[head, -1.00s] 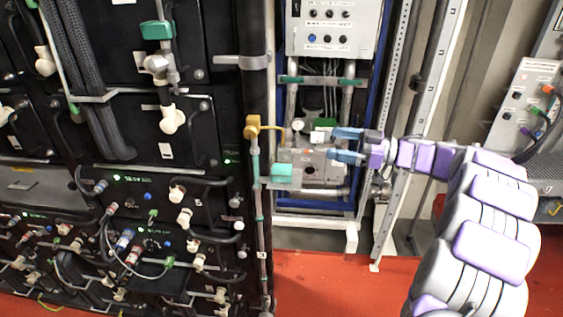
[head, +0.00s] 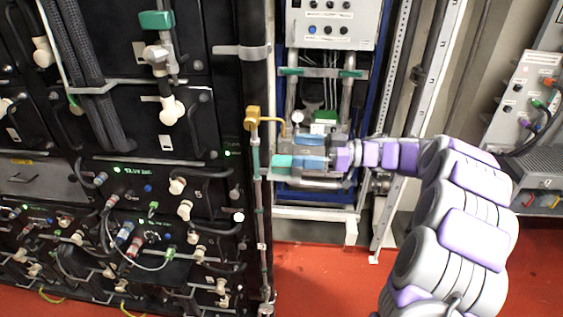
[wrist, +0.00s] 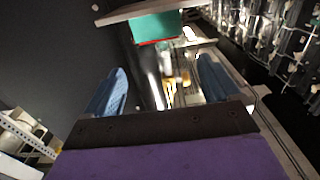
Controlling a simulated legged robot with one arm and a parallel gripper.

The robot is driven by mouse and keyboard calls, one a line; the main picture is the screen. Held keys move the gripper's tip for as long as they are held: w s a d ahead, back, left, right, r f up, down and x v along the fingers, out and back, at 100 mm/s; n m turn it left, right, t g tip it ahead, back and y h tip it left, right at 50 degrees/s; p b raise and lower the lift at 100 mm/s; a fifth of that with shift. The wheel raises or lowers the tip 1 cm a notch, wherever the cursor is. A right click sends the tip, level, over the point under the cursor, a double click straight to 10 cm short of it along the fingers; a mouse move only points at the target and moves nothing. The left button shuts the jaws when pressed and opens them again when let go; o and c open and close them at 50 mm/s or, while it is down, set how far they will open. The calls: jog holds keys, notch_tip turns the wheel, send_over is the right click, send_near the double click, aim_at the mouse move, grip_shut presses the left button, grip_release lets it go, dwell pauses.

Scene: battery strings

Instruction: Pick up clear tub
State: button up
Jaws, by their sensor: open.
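My gripper (head: 304,163) is at the shelf in the blue-framed rack, its blue fingers pointing left. In the wrist view my gripper (wrist: 162,66) has its two fingers wide apart, with nothing clearly held. A shiny, see-through shape (wrist: 180,78) with yellowish and white glints lies beyond and between the fingers; it may be the clear tub, but its outline is unclear. In the head view I cannot make out a clear tub; the fingers and equipment may hide it. A teal block (head: 283,161) is just left of the fingertips; a teal block (wrist: 155,27) also shows in the wrist view.
A black battery rack (head: 200,140) with cables and handles stands close on the left. A brass fitting (head: 252,118) on a vertical pipe is left of the shelf. A grey control panel (head: 330,22) is above. The red floor (head: 320,275) is clear below.

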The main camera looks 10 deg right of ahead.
aim_at(282, 149)
jog(key=shift+s+b+x, duration=0.2)
jog(key=shift+b+x, duration=0.15)
jog(key=shift+x, duration=2.6)
jog(key=shift+d, duration=0.2)
jog(key=c, duration=0.4)
jog(key=shift+a, duration=0.1)
jog(key=c, duration=0.7)
jog(key=shift+c, duration=0.2)
